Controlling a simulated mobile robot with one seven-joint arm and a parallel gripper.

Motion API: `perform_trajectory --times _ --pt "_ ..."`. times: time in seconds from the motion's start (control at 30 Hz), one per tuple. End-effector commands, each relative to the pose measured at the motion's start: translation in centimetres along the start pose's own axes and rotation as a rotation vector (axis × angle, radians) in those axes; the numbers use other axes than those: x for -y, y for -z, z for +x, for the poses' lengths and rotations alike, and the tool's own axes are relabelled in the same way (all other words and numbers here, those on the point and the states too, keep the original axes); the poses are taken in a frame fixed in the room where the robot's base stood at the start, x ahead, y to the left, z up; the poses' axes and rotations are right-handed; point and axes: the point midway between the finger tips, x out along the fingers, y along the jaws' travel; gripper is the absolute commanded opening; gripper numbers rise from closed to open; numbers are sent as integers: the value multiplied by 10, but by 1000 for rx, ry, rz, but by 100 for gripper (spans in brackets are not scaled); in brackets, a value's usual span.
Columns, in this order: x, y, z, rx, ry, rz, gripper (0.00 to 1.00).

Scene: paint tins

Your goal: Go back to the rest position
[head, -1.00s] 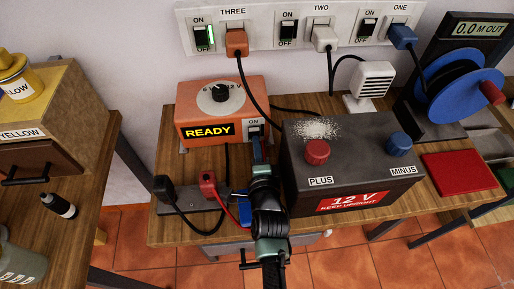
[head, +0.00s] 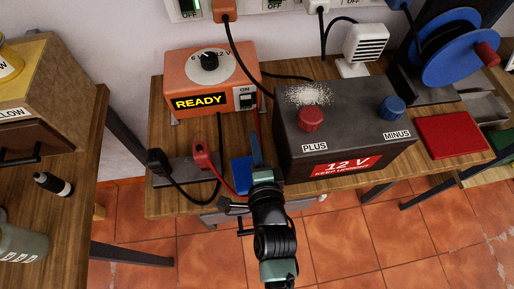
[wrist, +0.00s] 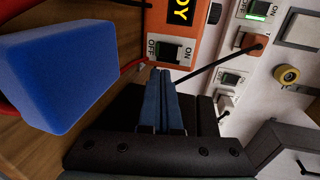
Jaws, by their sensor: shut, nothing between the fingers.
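My gripper (head: 256,148) is shut and empty, in front of the orange charger and left of the battery. In the wrist view its two blue-grey fingers (wrist: 160,75) lie together, pointing toward the charger's switch (wrist: 169,50) with a gap that is hard to judge. The charger (head: 210,80) shows READY on its display. Its switch also shows in the head view (head: 246,98). My arm reaches in from the bottom of the head view.
The dark 12 V battery (head: 345,125) stands close right of my gripper. A blue block (wrist: 65,75) is close by on the bench. Red (head: 201,156) and black (head: 158,162) clamps with loose cables lie left. A red pad (head: 452,135) lies right.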

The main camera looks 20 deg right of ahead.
Motion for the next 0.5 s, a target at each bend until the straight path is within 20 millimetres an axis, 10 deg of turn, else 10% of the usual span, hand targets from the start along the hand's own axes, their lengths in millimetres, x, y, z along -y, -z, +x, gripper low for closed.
perform_trajectory --times 0.5 --pt "0 0 -32 -1 2 -1 0"
